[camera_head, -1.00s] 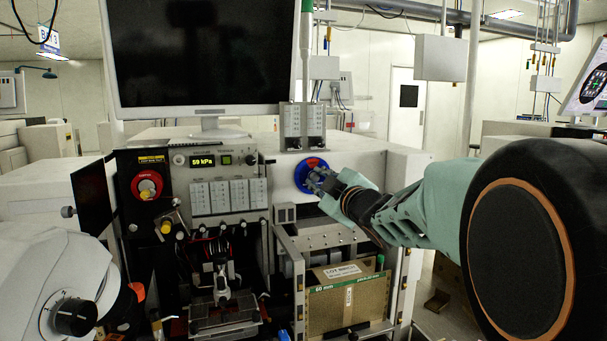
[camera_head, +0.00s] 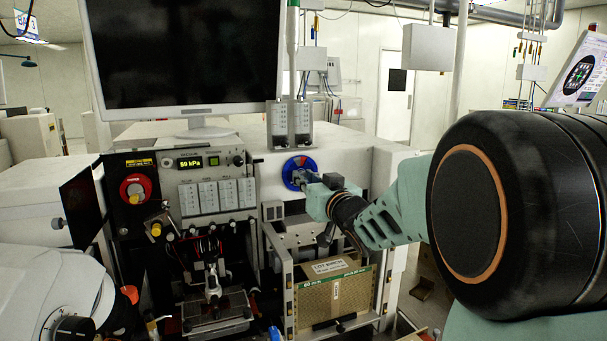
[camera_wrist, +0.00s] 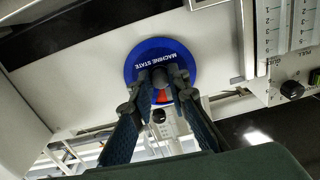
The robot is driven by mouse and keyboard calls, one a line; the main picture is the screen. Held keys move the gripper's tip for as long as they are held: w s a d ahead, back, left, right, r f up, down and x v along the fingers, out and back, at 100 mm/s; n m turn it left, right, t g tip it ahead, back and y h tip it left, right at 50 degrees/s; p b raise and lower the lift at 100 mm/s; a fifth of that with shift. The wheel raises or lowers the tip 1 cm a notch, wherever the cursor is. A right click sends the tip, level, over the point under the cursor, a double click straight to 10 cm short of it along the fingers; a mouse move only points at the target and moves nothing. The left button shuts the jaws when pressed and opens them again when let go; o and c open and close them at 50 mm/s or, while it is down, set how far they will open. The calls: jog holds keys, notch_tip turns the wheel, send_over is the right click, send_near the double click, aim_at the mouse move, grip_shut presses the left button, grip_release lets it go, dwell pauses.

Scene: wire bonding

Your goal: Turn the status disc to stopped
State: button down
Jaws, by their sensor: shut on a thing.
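The status disc (camera_head: 290,168) is a round blue disc with a red part, on the upright white front face of the machine, below the monitor. In the wrist view the disc (camera_wrist: 136,60) shows the words "MACHINE STATE" and a bit of red between my fingers. My gripper (camera_head: 308,180) reaches it from the right. In the wrist view my gripper (camera_wrist: 160,80) has its fingertips closed at the disc's middle, shut on its knob (camera_wrist: 159,86). The fingers hide much of the disc, and I cannot read which state it points to.
A red knob (camera_head: 135,188) on a black panel and a pressure unit reading 59 kPa (camera_head: 192,162) stand to the left. A cardboard box (camera_head: 318,300) sits in a rack below my arm. A dark monitor (camera_head: 185,55) stands above.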

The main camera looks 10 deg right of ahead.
jog(key=shift+m+p, duration=1.45)
jog(key=shift+m, duration=2.85)
jog(key=c, duration=1.8)
grip_release()
jog(key=shift+c, duration=0.2)
jog(key=v, duration=0.7)
jog(key=shift+s, duration=0.3)
